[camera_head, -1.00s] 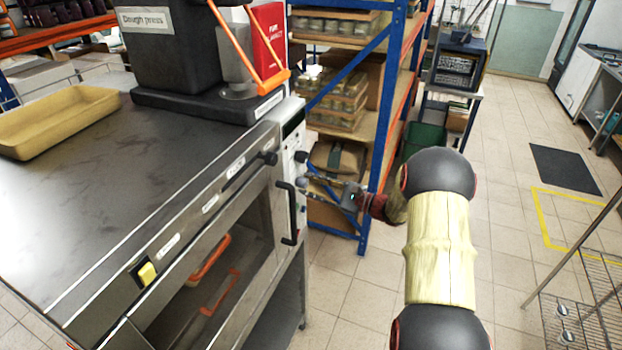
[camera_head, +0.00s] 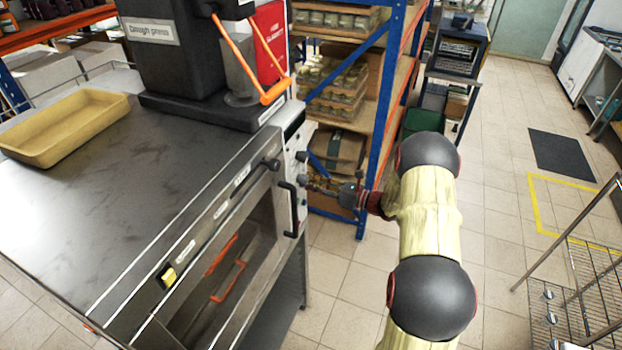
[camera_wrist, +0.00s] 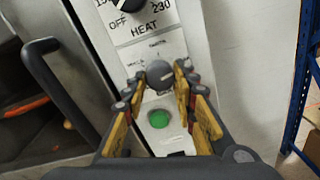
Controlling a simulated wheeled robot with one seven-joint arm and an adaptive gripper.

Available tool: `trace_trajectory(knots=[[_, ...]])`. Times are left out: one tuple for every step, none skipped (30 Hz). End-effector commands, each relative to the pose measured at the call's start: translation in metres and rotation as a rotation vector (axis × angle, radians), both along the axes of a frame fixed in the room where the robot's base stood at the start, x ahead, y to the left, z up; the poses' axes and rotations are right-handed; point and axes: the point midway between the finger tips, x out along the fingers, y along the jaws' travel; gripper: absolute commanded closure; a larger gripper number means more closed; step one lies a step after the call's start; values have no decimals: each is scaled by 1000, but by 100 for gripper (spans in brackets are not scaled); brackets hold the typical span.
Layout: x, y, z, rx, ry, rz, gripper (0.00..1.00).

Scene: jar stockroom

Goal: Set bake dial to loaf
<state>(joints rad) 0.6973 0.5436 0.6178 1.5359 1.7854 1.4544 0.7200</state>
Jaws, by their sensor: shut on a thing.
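The bake dial (camera_wrist: 160,75) is a dark round knob on the oven's pale control panel in the wrist view, between the HEAT dial (camera_wrist: 130,3) above and a green button (camera_wrist: 158,118) below. Small lettering around it is too blurred to read. My gripper (camera_wrist: 158,82) is shut on the bake dial, one finger on each side of it. In the head view my gripper (camera_head: 312,187) reaches the panel on the oven's right end and hides most of the dial.
The oven (camera_head: 225,215) has a dark door handle (camera_head: 289,208) close left of my gripper. A dough press (camera_head: 180,60) and a yellow tray (camera_head: 62,125) stand on top. A blue-framed shelf (camera_head: 378,120) stands behind my arm.

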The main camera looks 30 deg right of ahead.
Motion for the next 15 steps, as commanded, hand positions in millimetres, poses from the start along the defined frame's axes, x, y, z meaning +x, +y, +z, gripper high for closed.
trace_trajectory(knots=[[-1, 0, -1, 19, 19, 0, 98], [-1, 0, -1, 28, 26, 0, 98], [-1, 0, -1, 41, 36, 0, 98], [-1, 0, -1, 49, 42, 0, 98], [-1, 0, -2, 55, 48, 0, 98], [-1, 0, -2, 64, 54, 0, 98], [-1, 1, -2, 70, 59, -1, 98], [-1, 1, -2, 74, 63, 0, 98], [-1, 1, -2, 79, 66, 0, 98], [-1, 1, -3, 82, 68, 0, 98], [-1, 1, -3, 85, 70, -1, 98], [-1, 1, -3, 87, 72, -1, 98], [-1, 1, -3, 89, 73, -1, 98], [-1, 1, -3, 89, 75, 0, 98], [-1, 1, -3, 90, 75, 0, 98]])
